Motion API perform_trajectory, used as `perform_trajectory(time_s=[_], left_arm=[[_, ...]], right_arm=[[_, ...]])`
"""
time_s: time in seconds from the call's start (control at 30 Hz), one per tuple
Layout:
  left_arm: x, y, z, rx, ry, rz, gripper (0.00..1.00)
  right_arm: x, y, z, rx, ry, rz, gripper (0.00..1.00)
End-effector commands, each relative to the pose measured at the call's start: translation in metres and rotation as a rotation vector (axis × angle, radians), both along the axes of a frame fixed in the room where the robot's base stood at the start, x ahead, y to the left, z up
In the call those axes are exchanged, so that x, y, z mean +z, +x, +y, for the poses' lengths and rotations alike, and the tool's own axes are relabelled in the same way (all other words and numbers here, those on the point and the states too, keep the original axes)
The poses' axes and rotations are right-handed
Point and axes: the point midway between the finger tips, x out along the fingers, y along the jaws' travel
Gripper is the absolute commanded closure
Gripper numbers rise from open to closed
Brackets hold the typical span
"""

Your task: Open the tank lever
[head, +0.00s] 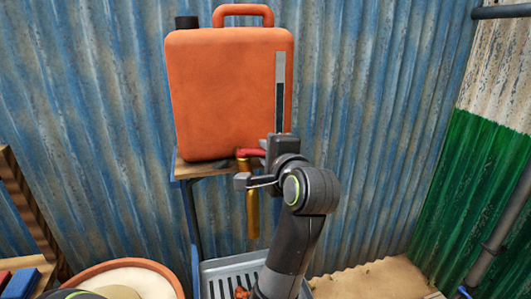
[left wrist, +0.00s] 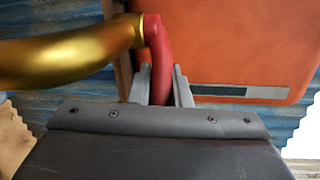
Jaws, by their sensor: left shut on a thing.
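The orange tank (head: 222,100) stands upright on a small shelf against the wall, with a dark-and-grey level strip on its front. A brass spout (head: 252,212) hangs down below the tank's front edge. The red lever (head: 248,153) sits at the top of the spout, partly hidden by my gripper. My left gripper (head: 264,152) is at the lever, in front of the tank's lower right. In the left wrist view, its two grey fingers stand on either side of the red lever (left wrist: 159,50) and hold it. The brass spout (left wrist: 70,58) curves off to the left there. My right gripper is not seen.
A slatted grey drip tray (head: 222,277) lies below the spout. An orange-rimmed basin with pale contents (head: 130,275) stands at the lower left. A blue corrugated wall (head: 370,100) is close behind. A pipe (head: 497,240) runs along the right.

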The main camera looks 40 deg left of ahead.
Motion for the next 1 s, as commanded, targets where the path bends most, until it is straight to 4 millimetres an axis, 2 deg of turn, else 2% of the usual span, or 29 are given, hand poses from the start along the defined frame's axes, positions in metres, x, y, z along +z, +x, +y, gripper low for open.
perform_trajectory(time_s=[0.17,0.2,0.33,0.73,1.0], left_arm=[[-0.001,0.0,0.0,0.001,0.0,0.001,1.0],[-0.001,0.0,0.0,0.001,0.0,0.001,0.79],[-0.001,0.0,0.0,0.001,0.0,0.001,0.62],[0.0,-0.002,-0.004,-0.003,-0.002,0.0,0.61],[0.001,-0.017,-0.029,-0.005,-0.005,-0.003,0.61]], right_arm=[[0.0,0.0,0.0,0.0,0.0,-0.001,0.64],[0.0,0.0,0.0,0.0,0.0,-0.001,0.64],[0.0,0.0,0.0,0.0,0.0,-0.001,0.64],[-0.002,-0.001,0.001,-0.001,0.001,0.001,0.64],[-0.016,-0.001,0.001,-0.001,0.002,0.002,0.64]])
